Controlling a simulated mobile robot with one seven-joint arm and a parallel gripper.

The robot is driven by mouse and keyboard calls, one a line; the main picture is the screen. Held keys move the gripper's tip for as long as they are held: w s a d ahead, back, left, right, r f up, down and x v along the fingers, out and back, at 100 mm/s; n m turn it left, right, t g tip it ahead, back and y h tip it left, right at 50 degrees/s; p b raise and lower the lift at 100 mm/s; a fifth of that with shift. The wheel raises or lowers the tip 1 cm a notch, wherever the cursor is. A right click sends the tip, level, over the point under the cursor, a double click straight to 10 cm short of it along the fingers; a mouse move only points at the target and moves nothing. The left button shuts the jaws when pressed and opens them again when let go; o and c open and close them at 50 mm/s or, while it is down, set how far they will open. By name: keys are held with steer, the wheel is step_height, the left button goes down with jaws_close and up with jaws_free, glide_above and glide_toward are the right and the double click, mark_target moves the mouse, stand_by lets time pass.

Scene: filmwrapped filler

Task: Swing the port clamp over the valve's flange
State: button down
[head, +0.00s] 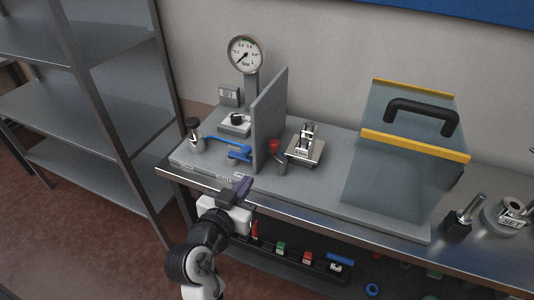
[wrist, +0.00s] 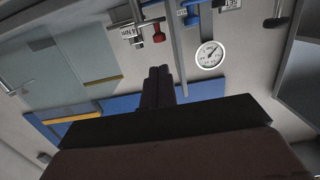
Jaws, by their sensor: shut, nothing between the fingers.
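My gripper (head: 242,187) is at the front edge of the bench, in front of the upright grey plate. Its dark fingers are together and empty, as the wrist view also shows (wrist: 158,88). A blue-handled valve (head: 238,154) is left of the plate; its blue part also shows in the wrist view (wrist: 190,14). A small red-topped part (head: 274,147), perhaps the port clamp, stands just right of the plate. It also shows in the wrist view (wrist: 158,34). I cannot make out the flange or whether the clamp is over it. My gripper appears apart from these parts.
The upright plate (head: 268,120) divides the bench top. A pressure gauge (head: 245,54) stands behind it. A metal fixture (head: 305,145) sits to the right, then a clear cover (head: 400,140) with yellow edges and black handle. Shelving (head: 90,90) stands left.

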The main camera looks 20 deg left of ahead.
steer(key=w+b, duration=0.2)
steer(key=b, duration=0.2)
glide_toward(272, 147)
steer(key=w, duration=0.5)
steer(key=shift+w+f, duration=0.2)
steer(key=shift+w, duration=0.1)
steer(key=shift+w+f, duration=0.2)
steer(key=shift+w, duration=0.4)
